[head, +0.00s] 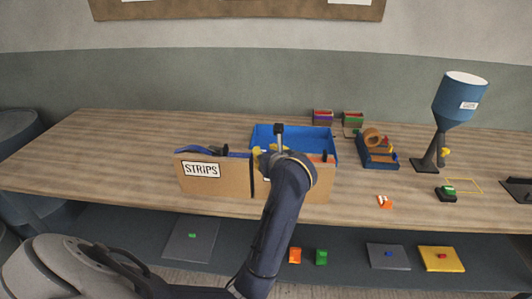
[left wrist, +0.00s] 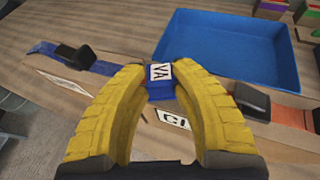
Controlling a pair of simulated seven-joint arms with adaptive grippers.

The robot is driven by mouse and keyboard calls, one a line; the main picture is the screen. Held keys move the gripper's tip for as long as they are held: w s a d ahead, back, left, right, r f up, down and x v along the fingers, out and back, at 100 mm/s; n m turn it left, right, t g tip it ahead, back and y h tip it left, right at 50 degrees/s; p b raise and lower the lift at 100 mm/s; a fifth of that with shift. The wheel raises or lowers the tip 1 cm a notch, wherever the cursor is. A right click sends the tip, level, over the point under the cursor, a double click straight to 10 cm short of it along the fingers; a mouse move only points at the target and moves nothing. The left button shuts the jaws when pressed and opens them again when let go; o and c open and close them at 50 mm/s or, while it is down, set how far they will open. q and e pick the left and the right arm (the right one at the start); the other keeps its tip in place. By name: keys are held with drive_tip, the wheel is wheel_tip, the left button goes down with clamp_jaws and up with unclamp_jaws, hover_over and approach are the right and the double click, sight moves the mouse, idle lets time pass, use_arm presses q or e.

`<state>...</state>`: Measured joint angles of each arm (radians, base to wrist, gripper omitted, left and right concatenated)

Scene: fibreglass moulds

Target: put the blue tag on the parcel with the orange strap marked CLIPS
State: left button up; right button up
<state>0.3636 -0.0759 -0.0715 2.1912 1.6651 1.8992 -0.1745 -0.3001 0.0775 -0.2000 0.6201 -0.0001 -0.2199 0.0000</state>
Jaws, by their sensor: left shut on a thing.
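My left gripper (left wrist: 160,76) is shut on the blue tag (left wrist: 161,90), which has a white patch with dark letters. In the head view the yellow fingers of the left gripper (head: 262,151) are over the near side of the parcels, partly behind my arm. The parcel with the orange strap (left wrist: 289,115) is on the right, and its white label (left wrist: 173,119) shows only its first letters behind a finger. The tag appears above this parcel's left part; I cannot tell whether they touch. The parcel marked STRIPS (head: 214,180), with a blue strap (head: 197,151), stands to its left.
An open blue tray (head: 262,138) stands right behind the parcels. The table's left end is clear.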

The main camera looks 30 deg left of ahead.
use_arm(q)
drive_tip(key=shift+f, duration=0.1)
drive_tip(key=o, duration=0.8)
drive_tip(key=shift+d, duration=0.1)
drive_tip(key=shift+v, duration=2)
